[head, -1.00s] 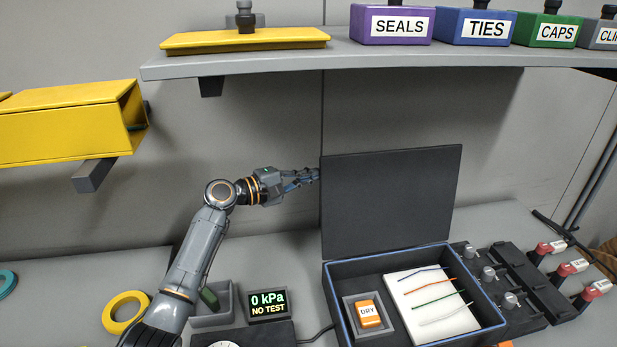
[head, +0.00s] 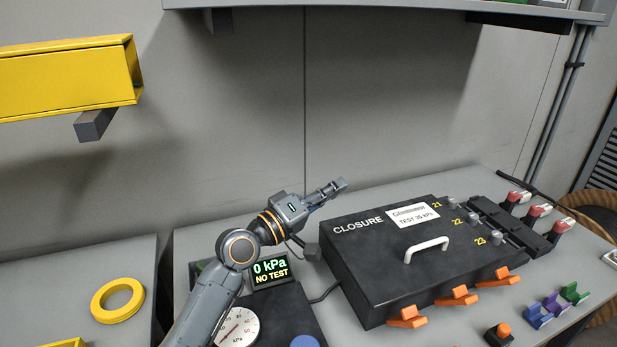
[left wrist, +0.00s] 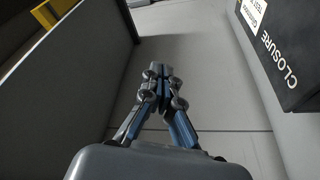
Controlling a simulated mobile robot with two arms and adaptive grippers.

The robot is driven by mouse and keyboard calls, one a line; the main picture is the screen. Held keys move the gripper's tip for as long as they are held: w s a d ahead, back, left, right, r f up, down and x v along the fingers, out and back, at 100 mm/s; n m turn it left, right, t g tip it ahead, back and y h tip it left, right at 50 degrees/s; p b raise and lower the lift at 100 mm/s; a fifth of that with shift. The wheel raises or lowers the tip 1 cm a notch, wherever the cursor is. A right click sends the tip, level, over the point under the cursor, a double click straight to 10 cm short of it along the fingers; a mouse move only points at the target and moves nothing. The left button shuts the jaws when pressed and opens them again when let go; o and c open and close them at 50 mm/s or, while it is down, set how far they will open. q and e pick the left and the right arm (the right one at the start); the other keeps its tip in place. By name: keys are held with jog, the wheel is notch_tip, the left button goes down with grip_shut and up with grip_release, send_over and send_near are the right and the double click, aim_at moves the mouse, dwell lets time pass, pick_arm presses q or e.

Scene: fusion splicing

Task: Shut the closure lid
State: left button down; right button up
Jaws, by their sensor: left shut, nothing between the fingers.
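The closure (head: 375,285) is a black box on the bench in the head view. Its lid (head: 365,245) lies down flat over the box, with the CLOSURE lettering, a white TEST label and a white handle (head: 427,248) on top. The inside of the box is hidden. Orange latches (head: 457,296) stick out along the front edge. My left gripper (head: 341,186) is shut and empty, above and behind the lid's back left corner, apart from it. The left wrist view shows its fingers (left wrist: 160,72) together, with the closure's lettered lid (left wrist: 283,45) at the upper right. My right gripper is not in view.
A gauge display (head: 271,271) reading 0 kPa, NO TEST stands left of the closure. A yellow ring (head: 118,300) lies at the left. Red-handled parts (head: 540,210) stand at the back right, and coloured clips (head: 556,304) at the front right. A shelf (head: 400,10) overhangs the back.

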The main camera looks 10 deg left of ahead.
pick_arm(q)
jog(key=s+d+f+b, duration=0.1)
jog(key=s+d+f, duration=0.3)
jog(key=s+f, duration=0.1)
jog(key=shift+f, duration=0.85)
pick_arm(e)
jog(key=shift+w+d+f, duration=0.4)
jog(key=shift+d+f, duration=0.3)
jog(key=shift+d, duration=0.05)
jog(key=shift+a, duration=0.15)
